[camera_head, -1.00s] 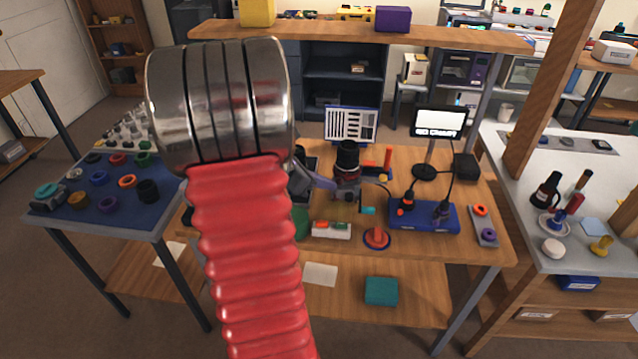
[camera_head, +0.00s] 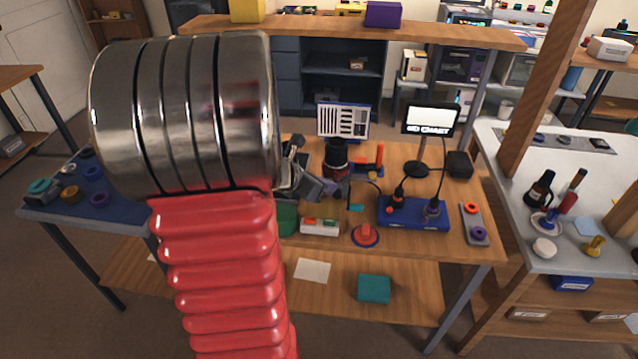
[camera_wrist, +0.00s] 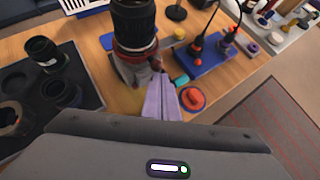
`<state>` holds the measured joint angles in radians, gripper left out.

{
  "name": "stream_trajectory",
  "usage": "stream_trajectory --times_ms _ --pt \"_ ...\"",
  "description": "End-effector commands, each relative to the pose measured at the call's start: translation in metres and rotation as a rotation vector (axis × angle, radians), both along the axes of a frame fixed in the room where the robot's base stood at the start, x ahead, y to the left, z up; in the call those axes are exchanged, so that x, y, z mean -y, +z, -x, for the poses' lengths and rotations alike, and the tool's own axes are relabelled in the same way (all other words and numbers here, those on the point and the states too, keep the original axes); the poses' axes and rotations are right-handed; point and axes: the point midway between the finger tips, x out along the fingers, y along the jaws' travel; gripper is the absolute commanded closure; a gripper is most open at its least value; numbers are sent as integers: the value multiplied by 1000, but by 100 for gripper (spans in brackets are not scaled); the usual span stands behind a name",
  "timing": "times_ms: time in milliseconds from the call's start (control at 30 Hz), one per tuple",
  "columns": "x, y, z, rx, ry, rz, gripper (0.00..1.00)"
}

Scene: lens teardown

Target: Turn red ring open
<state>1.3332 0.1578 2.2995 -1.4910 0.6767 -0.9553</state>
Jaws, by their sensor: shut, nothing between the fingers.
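A black camera lens (camera_head: 336,152) stands upright in a holder on the wooden bench. In the wrist view the lens (camera_wrist: 133,18) shows a dark red ring (camera_wrist: 136,51) around its lower end, just above a grey holder. My gripper (camera_wrist: 160,78) has its purple fingers together with nothing between them. The fingertips are beside the lower right of the ring and holder; I cannot tell whether they touch. In the head view my gripper (camera_head: 334,188) is in front of the lens base, and the ring is hardly visible there.
A red knob-like piece on a round base (camera_head: 366,235) and a blue block with cabled tools (camera_head: 412,213) stand to the right. A dark tray with black lens parts (camera_wrist: 60,92) lies left in the wrist view. A lit chart screen (camera_head: 430,119) stands behind.

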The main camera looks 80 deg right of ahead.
Motion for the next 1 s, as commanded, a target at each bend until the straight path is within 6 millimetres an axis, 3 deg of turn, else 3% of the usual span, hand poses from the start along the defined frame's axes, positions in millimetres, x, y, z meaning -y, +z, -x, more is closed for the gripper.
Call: stream_trajectory --times_ms 267,1000 --pt "-2 0 16 0 -6 0 100" --pt "9 0 5 1 -8 1 100"
